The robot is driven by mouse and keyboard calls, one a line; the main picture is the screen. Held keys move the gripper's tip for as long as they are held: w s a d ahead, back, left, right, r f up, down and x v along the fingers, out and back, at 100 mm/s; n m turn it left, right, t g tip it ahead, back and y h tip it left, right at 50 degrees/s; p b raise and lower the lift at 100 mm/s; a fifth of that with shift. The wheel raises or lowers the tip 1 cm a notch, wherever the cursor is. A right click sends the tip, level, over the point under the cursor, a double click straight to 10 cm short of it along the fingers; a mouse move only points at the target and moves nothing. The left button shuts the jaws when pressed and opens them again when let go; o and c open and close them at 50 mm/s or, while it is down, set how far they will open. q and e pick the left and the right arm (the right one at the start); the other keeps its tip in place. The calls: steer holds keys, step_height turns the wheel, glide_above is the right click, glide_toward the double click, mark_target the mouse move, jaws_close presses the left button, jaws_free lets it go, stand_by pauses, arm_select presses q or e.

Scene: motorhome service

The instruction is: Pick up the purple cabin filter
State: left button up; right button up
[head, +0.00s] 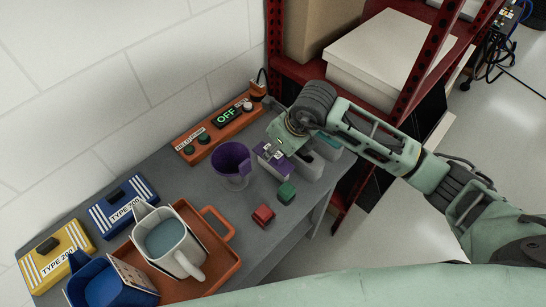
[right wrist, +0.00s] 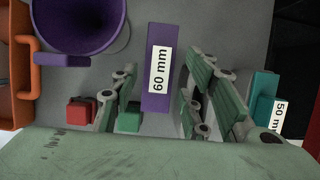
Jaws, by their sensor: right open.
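The purple cabin filter, a narrow purple block with a white "60 mm" label (right wrist: 148,96), stands on the grey bench. In the right wrist view it lies between the two open fingers of my right gripper (right wrist: 161,75), with no clear contact. In the head view my right gripper (head: 284,147) is over the filter (head: 264,160) and hides part of it. A teal block labelled "50 mm" (right wrist: 263,90) stands to the right, outside the fingers. My left gripper is not in view.
A purple funnel (head: 232,163) stands close on the left. Red (head: 263,215) and green (head: 286,192) blocks lie in front. An orange panel (head: 215,135) reads "OFF". An orange tray (head: 222,262) holds a jug. A red shelf post (head: 415,62) rises near my arm.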

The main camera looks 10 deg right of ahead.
steer(key=shift+x, duration=1.15)
jaws_close()
